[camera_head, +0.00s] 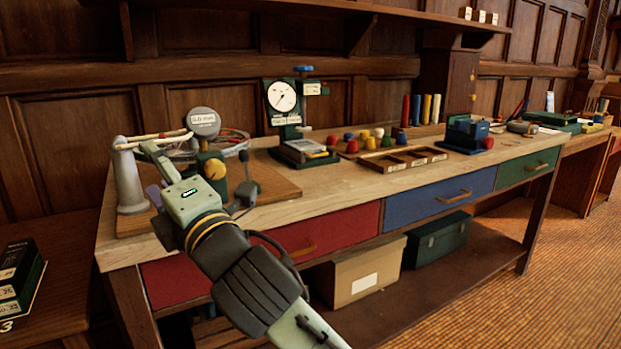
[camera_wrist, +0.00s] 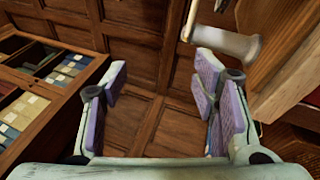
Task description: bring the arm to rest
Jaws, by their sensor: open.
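My gripper (camera_head: 160,182) is at the left end of the workbench (camera_head: 330,195), at about the height of its top. In the wrist view my gripper (camera_wrist: 158,82) has its two purple-padded fingers spread wide apart, with nothing between them. Past the fingers are dark wood panels. My arm crosses the front of the bench, reaching up and left from the bottom of the head view. A pale grey post (camera_head: 130,178) stands close to the left of the gripper. The exact gap between them is hard to tell.
A round-headed stand (camera_head: 204,122) and a dial gauge (camera_head: 282,97) stand on the bench. A wooden tray (camera_head: 402,160) and coloured pieces lie further right. A cardboard box (camera_head: 366,270) sits on the lower shelf. Open floor (camera_head: 500,290) lies at right.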

